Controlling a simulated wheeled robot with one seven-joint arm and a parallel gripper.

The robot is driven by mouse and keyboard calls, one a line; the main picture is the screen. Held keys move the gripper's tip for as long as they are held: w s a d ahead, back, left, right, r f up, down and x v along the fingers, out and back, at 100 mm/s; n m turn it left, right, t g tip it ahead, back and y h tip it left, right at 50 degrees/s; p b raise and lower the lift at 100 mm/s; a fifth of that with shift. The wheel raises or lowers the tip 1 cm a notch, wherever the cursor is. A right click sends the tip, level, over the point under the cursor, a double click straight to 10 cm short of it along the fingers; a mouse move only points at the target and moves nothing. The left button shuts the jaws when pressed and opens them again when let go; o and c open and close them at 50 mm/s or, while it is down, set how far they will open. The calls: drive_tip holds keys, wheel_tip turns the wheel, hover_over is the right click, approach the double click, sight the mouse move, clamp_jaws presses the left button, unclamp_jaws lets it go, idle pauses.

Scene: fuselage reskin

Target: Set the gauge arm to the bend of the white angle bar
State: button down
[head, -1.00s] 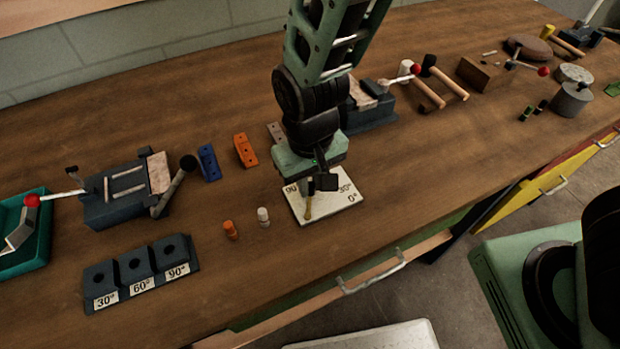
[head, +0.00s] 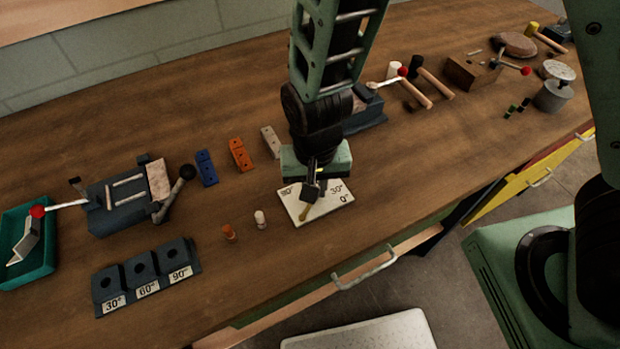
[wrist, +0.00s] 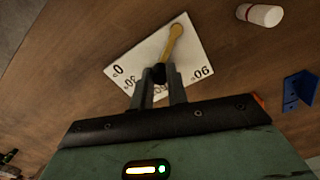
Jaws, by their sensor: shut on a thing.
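The gauge is a white plate (head: 326,206) marked 90°, 30° and 0°, lying on the bench; it also shows in the wrist view (wrist: 190,52). Its yellow arm (wrist: 171,43) runs from a round end to a black knob (wrist: 159,70). My gripper (wrist: 161,76) is shut on this knob, and the arm points between the 90° and 30° marks, near a mark mostly hidden by my fingers. A pale bar with holes (head: 271,141), likely the white angle bar, lies behind the gauge; its bend is hard to judge here.
Orange (head: 240,154) and blue (head: 206,167) bars lie left of the pale one. A white peg (head: 260,219) and an orange peg (head: 229,233) stand left of the gauge. A block marked 30°, 60°, 90° (head: 146,278) and a teal tray (head: 40,265) lie farther left.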

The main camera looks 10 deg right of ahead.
drive_tip(key=shift+s+d+r+m, duration=0.1)
drive_tip(key=shift+s+d+m, duration=0.05)
drive_tip(key=shift+m, duration=0.35)
drive_tip(key=c, duration=1.4)
unclamp_jaws()
drive_tip(key=shift+o, duration=0.2)
wheel_tip(320, 180, up, 17)
drive_tip(key=p, duration=0.2)
drive_tip(key=shift+r, duration=0.15)
